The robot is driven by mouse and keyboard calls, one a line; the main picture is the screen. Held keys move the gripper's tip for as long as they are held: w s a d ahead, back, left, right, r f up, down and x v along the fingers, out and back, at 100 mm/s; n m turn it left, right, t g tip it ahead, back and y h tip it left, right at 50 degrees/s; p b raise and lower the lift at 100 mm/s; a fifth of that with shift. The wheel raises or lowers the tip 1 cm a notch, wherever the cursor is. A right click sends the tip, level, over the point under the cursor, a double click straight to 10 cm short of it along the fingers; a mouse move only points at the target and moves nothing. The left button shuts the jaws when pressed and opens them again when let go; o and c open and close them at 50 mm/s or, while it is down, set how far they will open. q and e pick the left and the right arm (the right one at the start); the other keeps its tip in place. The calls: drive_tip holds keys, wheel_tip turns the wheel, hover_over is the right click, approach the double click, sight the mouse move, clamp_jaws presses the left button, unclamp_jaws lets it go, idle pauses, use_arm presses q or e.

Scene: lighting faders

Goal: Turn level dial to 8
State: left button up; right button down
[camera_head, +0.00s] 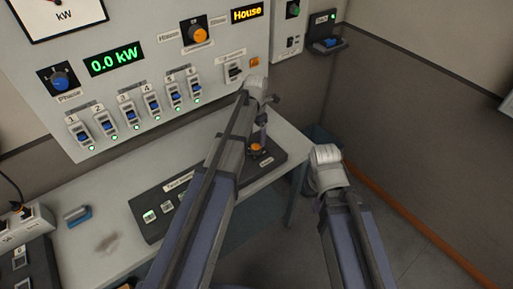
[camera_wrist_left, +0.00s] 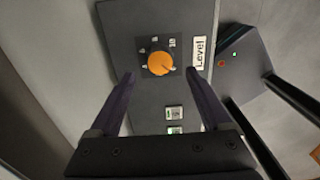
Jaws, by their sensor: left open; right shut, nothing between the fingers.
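The level dial is an orange knob (camera_head: 256,147) on the dark panel lying on the table; it also shows in the left wrist view (camera_wrist_left: 159,63). A white "Level" label (camera_wrist_left: 200,52) and small scale marks are beside it. The knob's exact setting is too small to read surely. My left gripper (camera_head: 262,138) points down at the dial. In the left wrist view its open fingers (camera_wrist_left: 160,75) are on either side of the knob, with gaps visible. I cannot tell whether they reach its height. My right arm shows, but its gripper is not visible.
Lit buttons (camera_wrist_left: 174,112) are on the same panel (camera_head: 145,203). A wall console (camera_head: 130,25) carries several blue faders, a "0.0 kW" display (camera_head: 114,61) and an orange "House" knob (camera_head: 198,34). A blue-grey block (camera_head: 77,215) lies on the table at left.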

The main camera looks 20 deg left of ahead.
sight(256, 146)
use_arm(q)
wheel_tip(256, 146, down, 6)
drive_tip(key=b, duration=0.5)
drive_tip(key=shift+f+b, duration=0.15)
drive_tip(key=shift+b, duration=0.15)
clamp_jaws()
